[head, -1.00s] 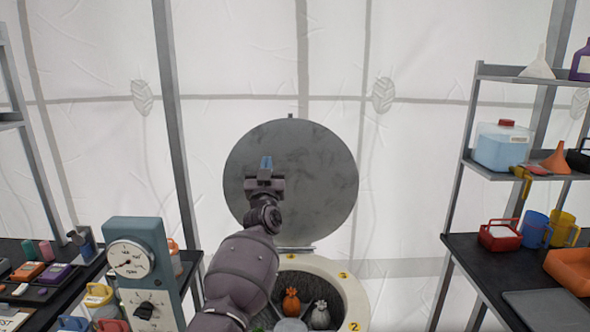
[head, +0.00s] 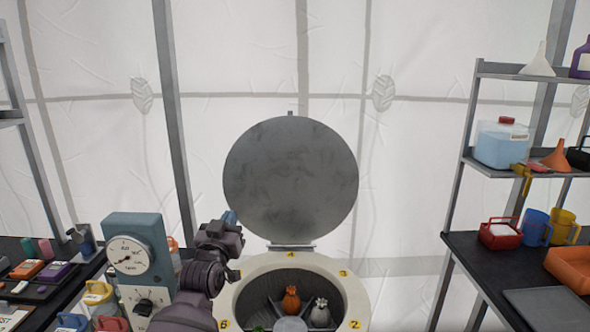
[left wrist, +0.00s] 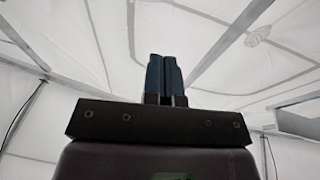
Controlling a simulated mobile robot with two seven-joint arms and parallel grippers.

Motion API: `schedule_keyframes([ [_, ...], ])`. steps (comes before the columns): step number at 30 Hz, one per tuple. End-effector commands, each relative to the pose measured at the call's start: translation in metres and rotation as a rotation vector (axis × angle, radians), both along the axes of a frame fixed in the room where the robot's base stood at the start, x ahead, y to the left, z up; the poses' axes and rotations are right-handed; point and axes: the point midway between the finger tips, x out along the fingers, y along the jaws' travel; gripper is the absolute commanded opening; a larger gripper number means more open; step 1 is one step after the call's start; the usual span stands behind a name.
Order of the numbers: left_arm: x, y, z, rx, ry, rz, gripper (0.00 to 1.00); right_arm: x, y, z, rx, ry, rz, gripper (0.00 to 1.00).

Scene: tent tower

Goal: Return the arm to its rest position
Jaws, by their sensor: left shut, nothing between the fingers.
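My left gripper (head: 230,218) is at the lower left of the head view, beside the open round lid and above the left rim of the drum. Its blue fingers are together, with nothing between them. In the left wrist view the shut fingers (left wrist: 164,76) point up toward the white tent roof. My left arm (head: 200,280) comes in from the bottom left and covers part of the drum's left side. My right gripper is not in view.
The round drum (head: 357,300) stands open with its grey lid (head: 290,180) upright. An orange bundle (head: 291,300) and a grey one (head: 320,313) sit inside. A teal gauge box (head: 137,232) stands close left of my arm. Shelves (head: 520,174) with containers stand at right.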

Motion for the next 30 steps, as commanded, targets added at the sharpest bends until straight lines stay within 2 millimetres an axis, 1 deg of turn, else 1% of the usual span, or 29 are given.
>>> schedule_keyframes([
  [1,-0.015,0.010,-0.023,0.013,0.036,0.011,0.00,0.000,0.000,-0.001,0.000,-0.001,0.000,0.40],
  [3,-0.033,0.021,-0.047,0.026,0.079,0.021,0.00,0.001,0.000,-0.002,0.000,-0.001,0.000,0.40],
  [5,-0.048,0.029,-0.066,0.037,0.112,0.029,0.00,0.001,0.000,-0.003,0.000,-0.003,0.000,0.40],
  [6,-0.059,0.034,-0.079,0.045,0.135,0.035,0.00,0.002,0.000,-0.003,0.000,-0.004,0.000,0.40],
  [11,-0.098,0.051,-0.122,0.072,0.216,0.053,0.00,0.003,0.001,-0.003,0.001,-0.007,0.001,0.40],
  [17,-0.153,0.070,-0.173,0.110,0.318,0.075,0.00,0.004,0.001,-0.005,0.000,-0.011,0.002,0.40],
  [20,-0.186,0.079,-0.201,0.133,0.373,0.085,0.00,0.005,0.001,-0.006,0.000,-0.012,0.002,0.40],
  [23,-0.224,0.088,-0.229,0.155,0.436,0.095,0.00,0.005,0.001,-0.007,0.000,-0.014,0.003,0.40],
  [30,-0.322,0.108,-0.300,0.185,0.614,0.111,0.00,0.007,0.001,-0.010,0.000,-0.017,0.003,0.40],
])
